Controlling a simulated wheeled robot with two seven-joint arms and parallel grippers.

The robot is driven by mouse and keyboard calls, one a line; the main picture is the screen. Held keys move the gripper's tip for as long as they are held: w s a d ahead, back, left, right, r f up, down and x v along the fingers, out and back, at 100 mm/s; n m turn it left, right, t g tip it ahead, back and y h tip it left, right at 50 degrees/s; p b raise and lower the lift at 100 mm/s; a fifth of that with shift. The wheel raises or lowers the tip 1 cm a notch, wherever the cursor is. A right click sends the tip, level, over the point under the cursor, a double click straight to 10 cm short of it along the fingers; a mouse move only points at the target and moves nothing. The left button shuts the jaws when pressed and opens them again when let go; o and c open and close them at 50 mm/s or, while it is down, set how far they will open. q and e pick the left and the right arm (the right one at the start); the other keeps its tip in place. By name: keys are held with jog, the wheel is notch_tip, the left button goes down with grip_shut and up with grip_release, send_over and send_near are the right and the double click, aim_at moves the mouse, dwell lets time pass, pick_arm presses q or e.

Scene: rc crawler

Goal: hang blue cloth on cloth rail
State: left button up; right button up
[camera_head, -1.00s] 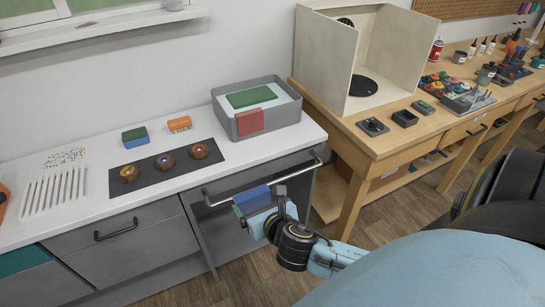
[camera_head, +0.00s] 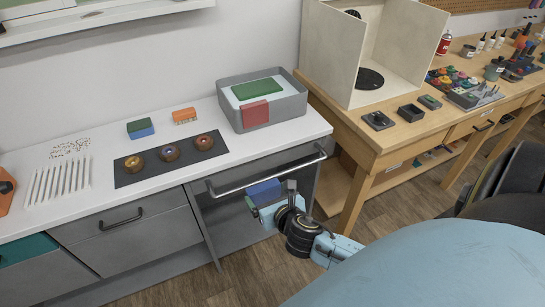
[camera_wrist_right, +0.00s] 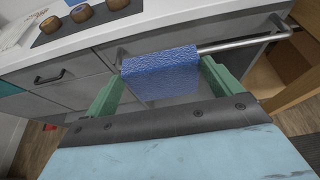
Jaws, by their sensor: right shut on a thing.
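The blue cloth (camera_head: 263,191) is folded and held in my right gripper (camera_head: 264,206), at the front of the grey cabinet. In the head view it sits just below and in front of the metal cloth rail (camera_head: 228,188). In the right wrist view, the cloth (camera_wrist_right: 160,72) lies between the green fingers of my right gripper (camera_wrist_right: 160,80) and hides a stretch of the rail (camera_wrist_right: 240,43). My left gripper is not in view.
The white counter (camera_head: 215,138) above the rail holds a grey bin (camera_head: 290,108), a dark mat with round brown items (camera_head: 170,153) and sponges (camera_head: 140,128). A wooden workbench (camera_head: 385,138) stands to the right. The floor (camera_head: 240,285) before the cabinet shows no objects.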

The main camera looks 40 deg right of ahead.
jog(key=shift+w+d+b, duration=0.8)
jog(key=shift+w+b, duration=0.35)
jog(key=shift+w, duration=2.2)
jog(key=b, duration=0.8)
send_near(251, 183)
jog(key=x, duration=0.6)
jog(key=shift+w, duration=0.1)
jog(key=o, duration=0.7)
jog(key=shift+f, duration=0.1)
